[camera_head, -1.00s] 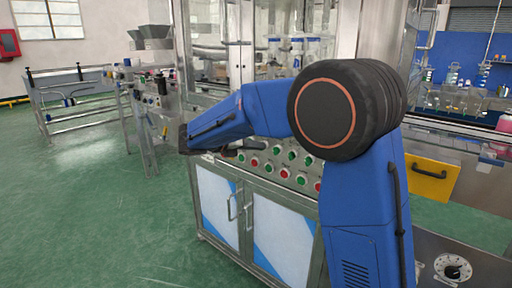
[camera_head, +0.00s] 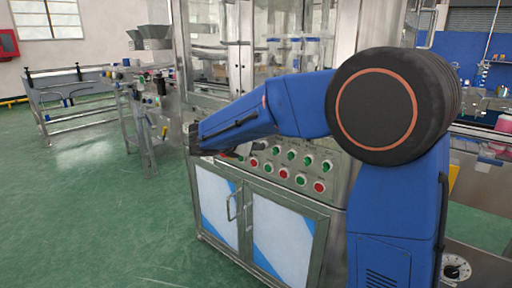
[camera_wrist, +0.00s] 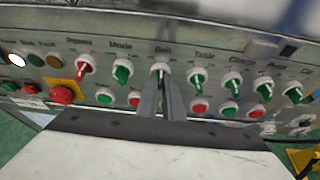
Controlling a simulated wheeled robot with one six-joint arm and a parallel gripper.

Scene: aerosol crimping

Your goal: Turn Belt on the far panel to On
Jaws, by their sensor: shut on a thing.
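The far panel (camera_wrist: 40,98) fills the wrist view, with a row of labelled selector switches. The Belt switch (camera_wrist: 160,67) sits under its "Belt" label, with a pale round bezel showing above my fingertips. My gripper (camera_wrist: 161,82) is shut on this switch, one dark finger on each side of it. The fingers hide most of its handle, so I cannot tell its exact angle. In the camera_head view the panel (camera_head: 328,176) is partly behind my arm, and the grip itself is hidden there.
Close on the left is the green Mode switch (camera_wrist: 122,71); on the right is the green Table switch (camera_wrist: 197,76). Red buttons (camera_wrist: 199,106) lie below. A large red button (camera_wrist: 62,94) is at left. Cabinet doors (camera_head: 282,236) stand under the panel.

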